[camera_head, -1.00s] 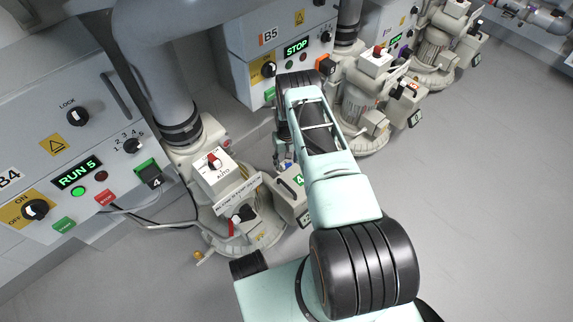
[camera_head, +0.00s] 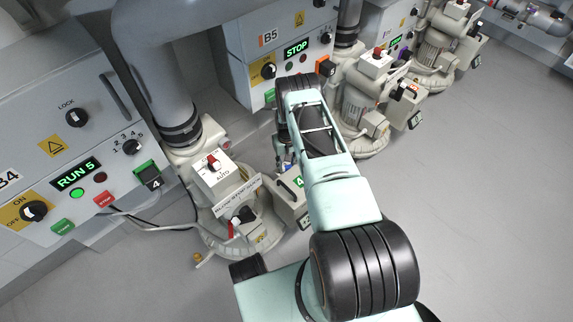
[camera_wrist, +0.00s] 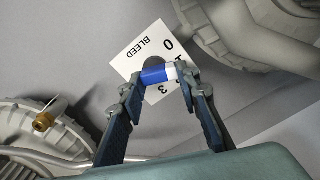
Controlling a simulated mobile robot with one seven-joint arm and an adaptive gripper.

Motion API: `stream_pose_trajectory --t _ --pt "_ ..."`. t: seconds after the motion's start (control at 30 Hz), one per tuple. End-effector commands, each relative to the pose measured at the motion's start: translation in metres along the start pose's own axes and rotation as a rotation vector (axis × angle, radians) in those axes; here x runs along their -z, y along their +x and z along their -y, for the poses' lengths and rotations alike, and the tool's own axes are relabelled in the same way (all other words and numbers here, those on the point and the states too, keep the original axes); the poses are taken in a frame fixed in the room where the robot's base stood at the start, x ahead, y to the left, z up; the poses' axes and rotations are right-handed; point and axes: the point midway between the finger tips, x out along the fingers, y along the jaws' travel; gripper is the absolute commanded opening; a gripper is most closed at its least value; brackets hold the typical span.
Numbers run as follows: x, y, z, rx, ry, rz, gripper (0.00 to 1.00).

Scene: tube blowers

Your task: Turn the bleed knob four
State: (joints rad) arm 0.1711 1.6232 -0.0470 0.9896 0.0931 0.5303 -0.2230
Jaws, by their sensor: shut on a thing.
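In the wrist view, the bleed knob has a blue and white bar (camera_wrist: 157,75) with a dark round part behind it. It stands in front of a white plate (camera_wrist: 138,54) marked BLEED, on which the figures 0 and 3 show. My gripper (camera_wrist: 158,76) is shut on the knob, one finger at each end of the bar. The figures between are partly hidden by the knob and fingers. In the head view, my gripper (camera_head: 286,165) is small behind my arm, beside the grey box marked 4 (camera_head: 293,208); the knob itself is hard to make out there.
Panel B4 (camera_head: 75,150) reads RUN 5. The blower base (camera_head: 235,240) has a red-handled black valve and an AUTO switch box (camera_head: 214,177). A brass fitting (camera_wrist: 42,122) is at left in the wrist view. Open grey floor (camera_head: 480,220) lies to the right.

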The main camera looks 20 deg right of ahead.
Motion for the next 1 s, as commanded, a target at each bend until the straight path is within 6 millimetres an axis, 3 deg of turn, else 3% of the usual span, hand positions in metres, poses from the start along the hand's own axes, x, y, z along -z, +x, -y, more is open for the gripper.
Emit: stream_pose_trajectory --t 1.0 --pt "0.0025 0.0002 -0.0043 -0.001 0.600 -0.001 0.06"
